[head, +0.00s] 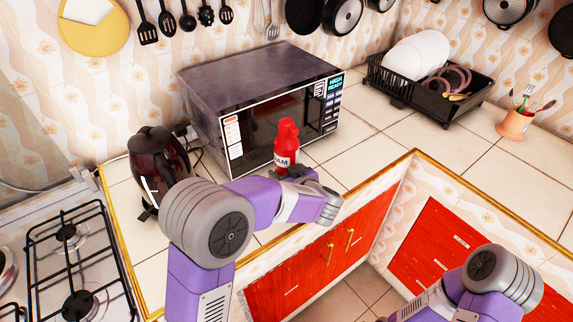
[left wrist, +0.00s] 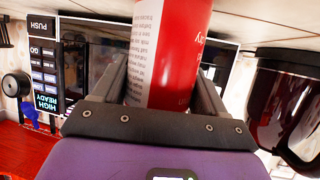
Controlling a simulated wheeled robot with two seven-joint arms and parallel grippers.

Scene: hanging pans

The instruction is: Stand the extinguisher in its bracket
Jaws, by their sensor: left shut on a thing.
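The red extinguisher (head: 287,143) with a white label stands upright in front of the microwave in the head view. My left gripper (head: 297,173) is shut on its lower part, and the fingers hide its base. In the left wrist view the red and white body of the extinguisher (left wrist: 170,55) sits between the two fingers of my left gripper (left wrist: 160,95). I cannot tell whether its base touches the counter. I see no bracket in either view. My right arm shows at the lower right of the head view, but its gripper is out of the picture.
A microwave (head: 262,92) stands just behind the extinguisher. A dark kettle (head: 158,165) is to the left, beside the gas hob (head: 75,265). A dish rack (head: 428,92) and utensil pot (head: 514,124) stand at the right. The tiled counter (head: 375,135) between is clear.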

